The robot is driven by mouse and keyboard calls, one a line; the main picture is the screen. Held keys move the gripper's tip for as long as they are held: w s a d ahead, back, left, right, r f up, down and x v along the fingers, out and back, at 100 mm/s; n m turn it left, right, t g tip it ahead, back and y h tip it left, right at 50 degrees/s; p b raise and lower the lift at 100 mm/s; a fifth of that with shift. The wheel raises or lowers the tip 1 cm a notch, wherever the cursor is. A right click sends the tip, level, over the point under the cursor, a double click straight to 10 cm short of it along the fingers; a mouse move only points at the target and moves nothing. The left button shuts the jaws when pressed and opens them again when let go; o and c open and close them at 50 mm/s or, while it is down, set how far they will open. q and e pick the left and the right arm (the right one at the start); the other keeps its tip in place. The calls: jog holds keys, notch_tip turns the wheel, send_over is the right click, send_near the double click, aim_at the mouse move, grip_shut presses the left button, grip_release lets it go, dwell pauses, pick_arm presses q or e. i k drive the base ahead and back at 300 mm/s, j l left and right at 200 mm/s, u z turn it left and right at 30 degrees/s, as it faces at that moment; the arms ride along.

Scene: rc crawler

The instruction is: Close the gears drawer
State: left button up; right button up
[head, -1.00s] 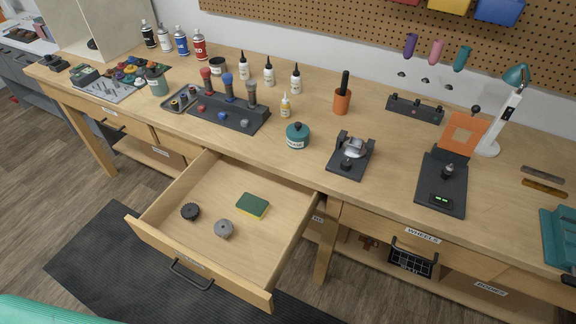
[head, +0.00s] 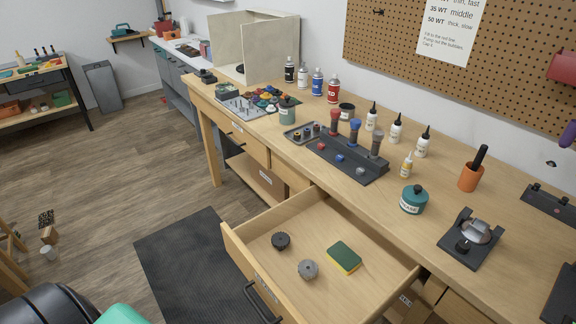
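The gears drawer (head: 236,250) is pulled well out from under the wooden workbench (head: 325,178). Its dark handle (head: 262,304) is on the front panel, at the lower middle of the head view. Inside lie a black gear (head: 281,241), a grey gear (head: 308,269) and a green and yellow sponge (head: 344,257). The label on the front panel is too small to read. Neither of my grippers shows in the head view.
A dark mat (head: 190,262) lies on the floor left of the drawer. The bench top carries a black tool stand (head: 345,160), a teal jar (head: 413,200) and several bottles. Open wooden floor (head: 110,190) lies to the left. A closed drawer (head: 248,142) is farther along the bench.

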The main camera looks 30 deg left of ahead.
aim_at(314, 221)
jog(key=j+u, duration=0.2)
jog(key=u, duration=0.15)
jog(key=k+j+u, duration=0.1)
jog(key=u, duration=0.25)
jog(key=k+l+z, duration=0.2)
jog(key=i, duration=0.1)
